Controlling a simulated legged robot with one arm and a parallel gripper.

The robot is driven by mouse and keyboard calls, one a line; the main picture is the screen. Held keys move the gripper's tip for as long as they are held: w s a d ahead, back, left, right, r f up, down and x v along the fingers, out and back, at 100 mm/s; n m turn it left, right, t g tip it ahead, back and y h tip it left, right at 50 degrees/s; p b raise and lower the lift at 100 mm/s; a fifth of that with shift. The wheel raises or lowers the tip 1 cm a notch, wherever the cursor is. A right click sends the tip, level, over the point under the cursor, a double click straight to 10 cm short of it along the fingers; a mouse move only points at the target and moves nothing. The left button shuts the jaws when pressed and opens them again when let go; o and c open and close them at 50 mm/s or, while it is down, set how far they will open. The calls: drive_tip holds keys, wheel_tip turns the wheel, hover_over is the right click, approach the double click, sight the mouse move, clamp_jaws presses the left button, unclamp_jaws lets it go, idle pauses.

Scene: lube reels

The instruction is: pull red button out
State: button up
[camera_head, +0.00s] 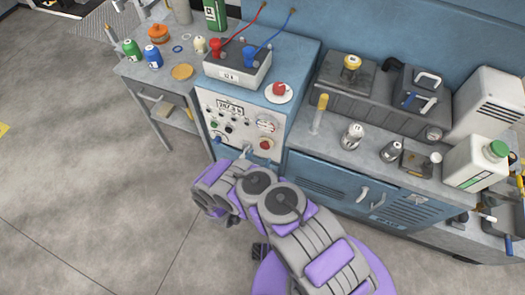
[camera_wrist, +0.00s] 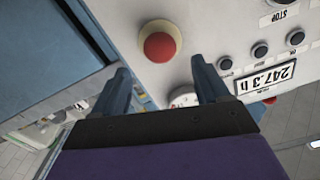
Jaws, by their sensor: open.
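The red button (camera_head: 266,145) sits low on the right side of the white front panel (camera_head: 204,103) of the blue cabinet. In the wrist view the red button (camera_wrist: 159,46) is round with a cream collar, seen nearly face on. My gripper (camera_wrist: 159,66) is open and empty, with one finger to each side below the button in that view. I see no contact between the fingers and the button. In the head view my gripper (camera_head: 243,162) is just below and left of the button, partly hidden by my arm.
A second red knob (camera_head: 279,88) on a white disc is on the cabinet top, beside a battery (camera_head: 237,66) with red and blue leads. The panel carries an hour display (camera_wrist: 266,77), a gauge (camera_head: 267,126) and several black buttons. A cluttered workbench (camera_head: 300,137) stands right.

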sight(264, 148)
drive_tip(key=shift+b+x, duration=0.65)
drive_tip(key=shift+x, duration=1.9)
drive_tip(key=shift+c, duration=0.3)
clamp_jaws()
drive_tip(key=shift+a, duration=0.1)
